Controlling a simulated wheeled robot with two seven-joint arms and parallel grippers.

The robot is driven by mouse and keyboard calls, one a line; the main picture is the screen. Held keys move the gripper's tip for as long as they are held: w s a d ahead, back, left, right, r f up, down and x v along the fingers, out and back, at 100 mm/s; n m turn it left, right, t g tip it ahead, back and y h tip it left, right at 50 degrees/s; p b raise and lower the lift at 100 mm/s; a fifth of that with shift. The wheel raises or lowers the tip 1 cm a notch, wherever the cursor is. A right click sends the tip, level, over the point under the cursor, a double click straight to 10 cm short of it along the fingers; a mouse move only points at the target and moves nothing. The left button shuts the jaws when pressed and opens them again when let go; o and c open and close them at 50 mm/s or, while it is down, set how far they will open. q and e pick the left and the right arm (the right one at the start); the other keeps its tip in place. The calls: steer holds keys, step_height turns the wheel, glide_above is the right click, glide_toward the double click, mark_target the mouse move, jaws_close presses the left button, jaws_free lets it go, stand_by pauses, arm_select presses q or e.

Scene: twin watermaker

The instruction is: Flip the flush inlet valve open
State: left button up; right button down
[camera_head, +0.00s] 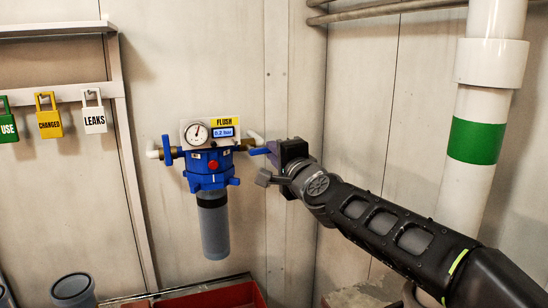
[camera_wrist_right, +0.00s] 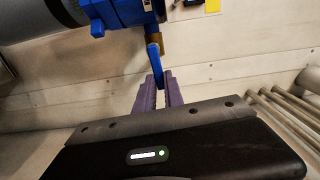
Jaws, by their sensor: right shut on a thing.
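The flush unit (camera_head: 208,165) is a blue filter housing on the wall with a grey bowl below, a round gauge and a small display reading 0.2 bar under a yellow FLUSH label. The blue valve lever (camera_head: 259,151) on its right side points sideways toward my right gripper (camera_head: 274,152). In the right wrist view the lever (camera_wrist_right: 155,62) runs down between the purple fingers of the right gripper (camera_wrist_right: 157,92), which are shut on its end. Another blue lever (camera_head: 167,150) on the unit's left side stands upright. My left gripper is not in view.
Green, yellow and white lockout tags (camera_head: 94,118) hang on a rail at the left. A thick white pipe (camera_head: 478,130) with a green band stands at the right. A red bin (camera_head: 225,297) is below the unit. The wall around the unit is mostly clear.

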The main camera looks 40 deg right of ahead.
steer(key=shift+f+m, duration=0.2)
steer(key=shift+m, duration=0.2)
steer(key=c, duration=1.7)
jaws_free()
steer(key=v, duration=0.7)
steer(key=shift+s+a+p, duration=0.15)
steer(key=shift+s+p, duration=0.15)
steer(key=shift+s, duration=0.05)
